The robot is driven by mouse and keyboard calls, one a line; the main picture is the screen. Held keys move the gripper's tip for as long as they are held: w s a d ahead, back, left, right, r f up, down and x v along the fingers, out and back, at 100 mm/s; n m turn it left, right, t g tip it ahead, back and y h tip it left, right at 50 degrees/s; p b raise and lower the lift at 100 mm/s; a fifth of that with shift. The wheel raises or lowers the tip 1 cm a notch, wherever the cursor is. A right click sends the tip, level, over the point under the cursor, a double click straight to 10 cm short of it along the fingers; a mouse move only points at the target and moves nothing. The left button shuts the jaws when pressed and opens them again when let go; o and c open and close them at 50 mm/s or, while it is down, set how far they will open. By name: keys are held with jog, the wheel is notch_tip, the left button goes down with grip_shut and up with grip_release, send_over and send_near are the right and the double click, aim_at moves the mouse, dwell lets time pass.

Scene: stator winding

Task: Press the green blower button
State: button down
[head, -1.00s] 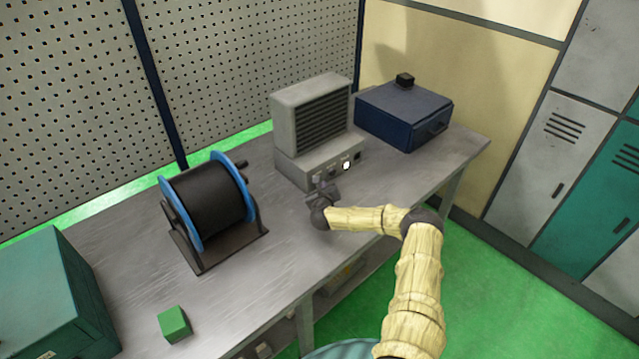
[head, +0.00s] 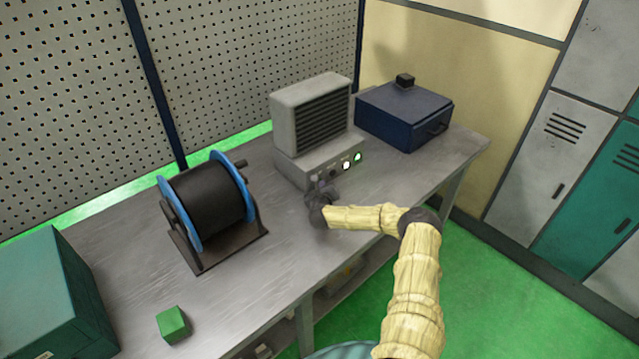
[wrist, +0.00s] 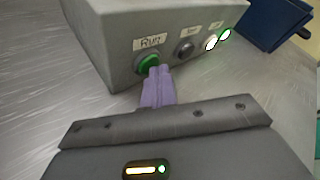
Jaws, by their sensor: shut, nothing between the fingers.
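The grey blower (head: 312,130) stands on the metal bench, with a louvred upper housing and a base with controls on its front. In the wrist view, the green button (wrist: 149,62) sits under a label reading "RUN" on the base front. My gripper (wrist: 160,72) is shut, with its purple fingertips at the lower right edge of the green button, seemingly touching it. The fingertips cover part of the button. In the head view my gripper (head: 318,192) is at the left of the blower's front, hiding the button. A white lamp (head: 346,166) and a green lamp (head: 357,156) are lit.
A dark button (wrist: 185,49) lies right of the green one. A blue case (head: 405,118) stands right of the blower. A black spool with blue rims (head: 208,205), a green cube (head: 173,324) and a teal box (head: 55,295) stand to the left.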

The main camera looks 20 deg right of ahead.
jog(key=shift+s, duration=0.1)
jog(key=shift+s+d, duration=0.25)
jog(key=shift+s, duration=0.4)
jog(key=shift+s, duration=0.1)
jog(key=shift+s+d+p, duration=0.25)
jog(key=shift+s+d, duration=0.05)
jog(key=shift+s, duration=0.45)
jog(key=shift+s+d+p, duration=0.2)
jog(key=shift+s+d, duration=0.1)
jog(key=shift+s, duration=0.45)
jog(key=shift+s+d+p, duration=0.25)
jog(key=shift+s+d, duration=0.05)
jog(key=shift+s, duration=0.45)
